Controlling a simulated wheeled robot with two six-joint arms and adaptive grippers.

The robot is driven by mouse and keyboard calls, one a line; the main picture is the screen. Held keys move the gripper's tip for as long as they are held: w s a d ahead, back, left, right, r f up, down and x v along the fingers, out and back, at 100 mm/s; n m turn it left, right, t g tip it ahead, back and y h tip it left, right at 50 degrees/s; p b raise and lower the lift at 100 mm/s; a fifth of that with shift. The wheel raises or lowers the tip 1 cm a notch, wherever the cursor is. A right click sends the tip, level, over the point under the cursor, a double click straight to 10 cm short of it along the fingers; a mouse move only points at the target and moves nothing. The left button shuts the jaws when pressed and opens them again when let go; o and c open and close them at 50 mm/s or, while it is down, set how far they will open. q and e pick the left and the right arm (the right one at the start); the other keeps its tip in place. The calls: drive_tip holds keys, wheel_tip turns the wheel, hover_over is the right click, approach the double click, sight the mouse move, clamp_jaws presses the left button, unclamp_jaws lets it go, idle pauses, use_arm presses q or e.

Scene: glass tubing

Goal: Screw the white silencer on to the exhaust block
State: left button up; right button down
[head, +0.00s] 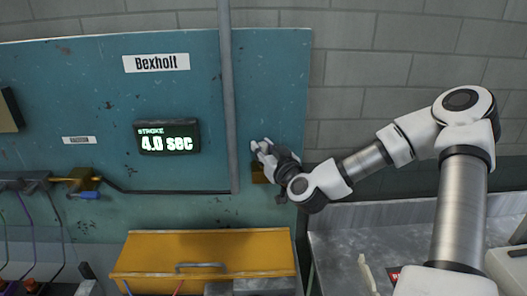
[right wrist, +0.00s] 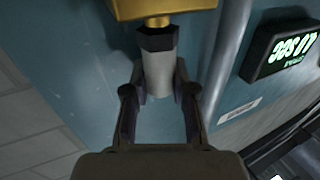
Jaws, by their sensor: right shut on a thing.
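The exhaust block (head: 257,174) is a brass-coloured block on the teal panel, partly hidden behind my right gripper (head: 268,156) in the head view. In the right wrist view the block (right wrist: 168,8) is at the top edge, with a narrow brass neck below it. The white silencer (right wrist: 161,75) has a dark hexagonal collar (right wrist: 157,39) and lines up with that neck. The collar appears to meet the neck; I cannot tell how deeply they engage. My right gripper (right wrist: 160,88) is shut on the silencer's white body. My left gripper is out of view.
A grey vertical pipe (head: 228,100) runs down the panel left of the block. A display (head: 167,137) reads 4.0 sec. A yellow cover (head: 205,252) with a handle juts out below. A grey metal worktop (head: 345,240) lies at the lower right.

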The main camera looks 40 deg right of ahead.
drive_tip(key=shift+a+f+m+g+h+b, duration=0.15)
drive_tip(key=shift+m+g+h+b, duration=0.5)
drive_tip(key=shift+h+b, duration=0.75)
drive_tip(key=shift+m+h+b, duration=0.5)
drive_tip(key=shift+m, duration=0.15)
drive_tip(key=shift+m+g+h+b, duration=0.4)
drive_tip(key=shift+m+g+h, duration=0.3)
drive_tip(key=shift+h, duration=0.3)
drive_tip(key=shift+w+m+g+h, duration=0.1)
drive_tip(key=shift+m+g+h, duration=0.45)
drive_tip(key=shift+h, duration=0.15)
drive_tip(key=shift+m+g+h, duration=0.5)
drive_tip(key=shift+m+g, duration=0.05)
drive_tip(key=shift+g, duration=0.15)
drive_tip(key=c, duration=0.9)
unclamp_jaws()
drive_tip(key=shift+c, duration=0.2)
